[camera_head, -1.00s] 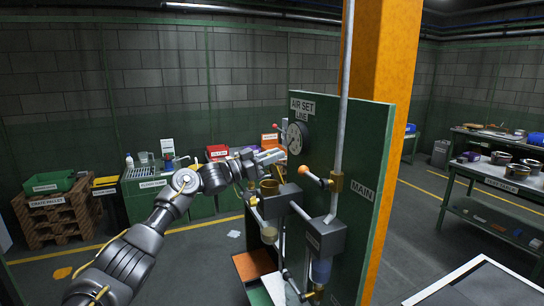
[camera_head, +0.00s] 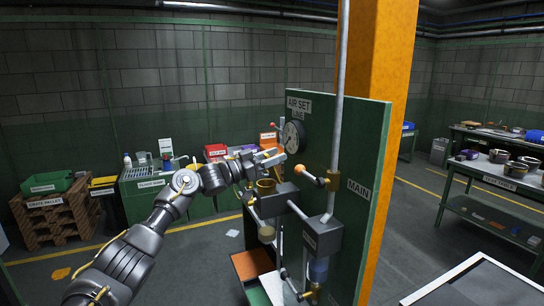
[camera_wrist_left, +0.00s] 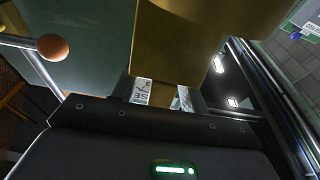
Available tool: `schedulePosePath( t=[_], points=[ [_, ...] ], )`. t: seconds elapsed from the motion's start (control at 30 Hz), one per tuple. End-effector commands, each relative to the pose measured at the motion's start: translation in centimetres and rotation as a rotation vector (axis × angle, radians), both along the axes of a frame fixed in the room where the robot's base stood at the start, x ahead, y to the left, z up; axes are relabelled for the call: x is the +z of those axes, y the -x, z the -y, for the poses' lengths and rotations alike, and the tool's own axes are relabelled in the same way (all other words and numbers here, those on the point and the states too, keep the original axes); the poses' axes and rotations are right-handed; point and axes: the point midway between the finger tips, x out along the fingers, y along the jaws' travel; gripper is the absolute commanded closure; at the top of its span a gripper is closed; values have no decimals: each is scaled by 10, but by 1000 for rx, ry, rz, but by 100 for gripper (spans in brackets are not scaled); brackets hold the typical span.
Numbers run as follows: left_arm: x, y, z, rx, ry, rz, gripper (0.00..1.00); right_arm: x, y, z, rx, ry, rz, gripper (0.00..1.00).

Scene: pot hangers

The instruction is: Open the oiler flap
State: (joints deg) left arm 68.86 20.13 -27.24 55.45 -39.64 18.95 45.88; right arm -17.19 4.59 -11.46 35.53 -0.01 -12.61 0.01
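The oiler is a brass cup (camera_head: 265,188) on the air-set line, at the left of the green panel in the head view. My left gripper (camera_head: 271,158) is just above it, its fingers pointing right towards the gauge. In the left wrist view a large brass surface (camera_wrist_left: 195,45), seemingly the oiler flap, fills the top middle. A narrow part of it reaches down between the fingers of my left gripper (camera_wrist_left: 163,95). Contact cannot be told. My right gripper is not in view.
The green panel (camera_head: 355,155) carries a gauge (camera_head: 292,136), a vertical pipe (camera_head: 338,110), an orange-knobbed valve (camera_head: 295,170) and a grey block (camera_head: 322,235) close to the gripper. An orange pillar (camera_head: 385,90) stands behind. A workbench (camera_head: 150,182) stands at the back left.

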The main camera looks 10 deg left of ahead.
Motion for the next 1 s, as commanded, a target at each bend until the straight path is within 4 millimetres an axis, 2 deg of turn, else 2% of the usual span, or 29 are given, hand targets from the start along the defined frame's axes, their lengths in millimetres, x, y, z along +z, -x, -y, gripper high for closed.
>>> schedulePosePath(
  t=[0.23, 0.37, 0.8, 1.0],
  points=[
    [1, 0, -3, 4, 1, 2, 56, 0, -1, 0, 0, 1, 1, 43],
    [-4, 5, -10, 5, 1, 3, 56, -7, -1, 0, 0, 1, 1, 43],
    [-24, 50, -71, 3, -1, 3, 56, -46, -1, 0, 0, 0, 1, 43],
    [-25, 59, -83, 1, 0, 1, 56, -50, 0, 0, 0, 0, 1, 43]
  ],
)
